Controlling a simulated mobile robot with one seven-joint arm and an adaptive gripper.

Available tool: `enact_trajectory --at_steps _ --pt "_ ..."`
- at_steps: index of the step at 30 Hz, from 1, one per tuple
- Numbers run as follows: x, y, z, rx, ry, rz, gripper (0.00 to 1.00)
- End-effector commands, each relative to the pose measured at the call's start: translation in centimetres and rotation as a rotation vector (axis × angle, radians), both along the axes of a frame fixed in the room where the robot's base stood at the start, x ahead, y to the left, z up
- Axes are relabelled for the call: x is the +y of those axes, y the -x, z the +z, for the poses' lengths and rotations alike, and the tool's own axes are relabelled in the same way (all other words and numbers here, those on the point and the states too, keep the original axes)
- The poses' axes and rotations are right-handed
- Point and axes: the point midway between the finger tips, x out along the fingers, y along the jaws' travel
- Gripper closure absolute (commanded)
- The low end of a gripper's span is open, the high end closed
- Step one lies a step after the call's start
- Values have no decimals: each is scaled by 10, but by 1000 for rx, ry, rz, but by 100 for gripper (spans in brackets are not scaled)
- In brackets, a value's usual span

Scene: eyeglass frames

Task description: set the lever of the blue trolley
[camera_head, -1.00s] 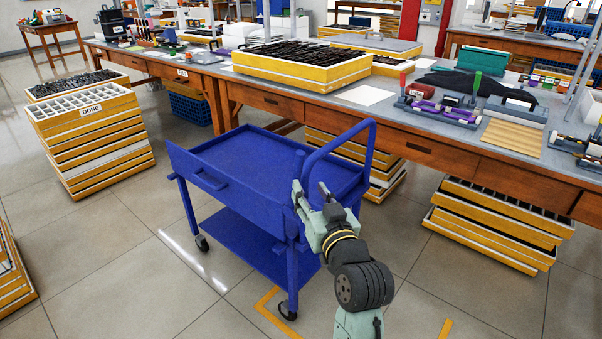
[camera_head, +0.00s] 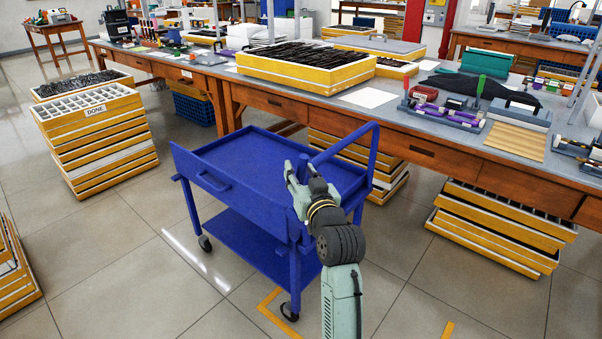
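The blue trolley (camera_head: 246,158) stands on the tiled floor in front of the bench, with a lower shelf (camera_head: 240,236) and a tall looped handle (camera_head: 372,150) at its right end. My gripper (camera_head: 296,163) is over the trolley's near right corner, left of the looped handle. Its two fingers point up and away in the picture, with a gap between their tips. The short upright blue post near that corner is now mostly hidden behind the gripper. I cannot tell whether the fingers touch it, and no separate lever shows clearly.
A long wooden bench (camera_head: 360,97) with trays and fixtures runs behind the trolley. Stacked yellow trays (camera_head: 100,140) stand at left, and more (camera_head: 500,225) lie under the bench at right. Floor is free in front and left of the trolley. Yellow tape (camera_head: 275,315) marks the floor.

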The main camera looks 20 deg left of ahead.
Motion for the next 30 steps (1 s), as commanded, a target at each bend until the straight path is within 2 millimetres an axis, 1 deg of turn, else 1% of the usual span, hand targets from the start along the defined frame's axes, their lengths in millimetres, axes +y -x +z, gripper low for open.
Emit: enact_trajectory --at_steps 1,2,15,30 --pt "0 0 0 0 0 0 69" --pt "0 0 0 0 0 0 71" --pt "0 0 0 0 0 0 100" --pt "0 0 0 -1 1 0 100"
